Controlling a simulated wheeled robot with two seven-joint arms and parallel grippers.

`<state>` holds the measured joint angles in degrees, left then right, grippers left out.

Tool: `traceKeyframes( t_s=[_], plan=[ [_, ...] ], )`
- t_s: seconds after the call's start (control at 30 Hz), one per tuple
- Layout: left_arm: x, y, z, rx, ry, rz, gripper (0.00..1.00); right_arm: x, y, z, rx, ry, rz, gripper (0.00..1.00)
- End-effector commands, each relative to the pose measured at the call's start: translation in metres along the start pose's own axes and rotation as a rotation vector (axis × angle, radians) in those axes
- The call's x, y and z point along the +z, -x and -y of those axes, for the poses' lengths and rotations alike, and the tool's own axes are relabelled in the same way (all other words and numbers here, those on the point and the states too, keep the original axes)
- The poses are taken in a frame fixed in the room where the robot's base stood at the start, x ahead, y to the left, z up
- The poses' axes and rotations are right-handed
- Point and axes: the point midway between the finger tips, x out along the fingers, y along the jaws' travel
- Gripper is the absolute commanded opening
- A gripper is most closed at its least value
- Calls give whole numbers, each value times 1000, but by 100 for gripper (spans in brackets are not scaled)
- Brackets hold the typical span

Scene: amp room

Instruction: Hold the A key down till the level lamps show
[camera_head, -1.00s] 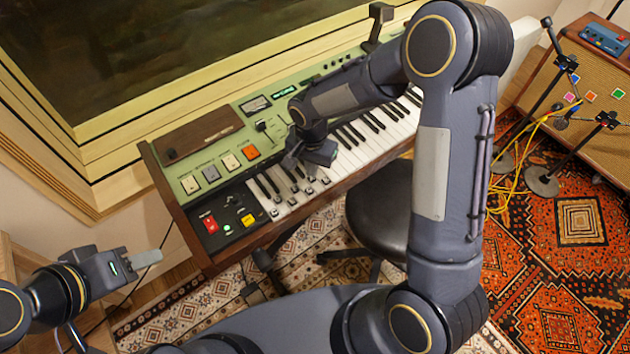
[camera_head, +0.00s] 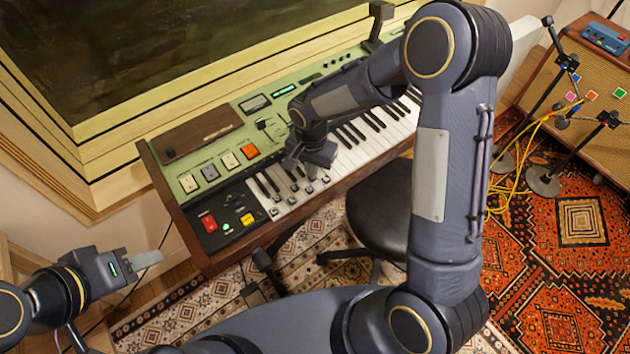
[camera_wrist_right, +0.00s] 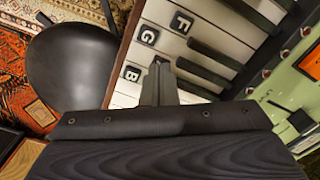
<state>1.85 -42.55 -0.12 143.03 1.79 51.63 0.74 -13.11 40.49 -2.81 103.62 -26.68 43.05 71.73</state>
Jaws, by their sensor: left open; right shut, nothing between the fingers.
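The organ's keyboard (camera_head: 373,127) runs diagonally across the head view. Letter labels mark some white keys. In the right wrist view I read the F key (camera_wrist_right: 181,22), the G key (camera_wrist_right: 149,36) and the B key (camera_wrist_right: 131,73). The A label is not readable; the fingers cover the place between G and B. My right gripper (camera_wrist_right: 160,75) is shut and empty, with its tips at that place. I cannot tell whether a key is pressed down. My left gripper (camera_head: 142,259) is open and empty, off the organ at the lower left.
A green lit display (camera_head: 283,90) and a meter (camera_head: 255,103) sit on the green panel; I cannot tell which are level lamps. A red switch (camera_head: 209,222) and yellow button (camera_head: 247,219) are at the left end. A black stool (camera_head: 378,215) stands in front.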

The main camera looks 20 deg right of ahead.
Motion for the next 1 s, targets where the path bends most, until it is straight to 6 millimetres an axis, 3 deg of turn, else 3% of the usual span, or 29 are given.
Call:
traceKeyframes(
  t_s=[0.63, 1.0],
  plan=[
    [5, -11, 5, 0, 0, 0, 44, 0, -14, 0, 0, 0, 0, 0],
    [5, -10, 4, 0, 0, 0, 44, 0, -13, 0, 0, 0, 0, 0]
  ],
)
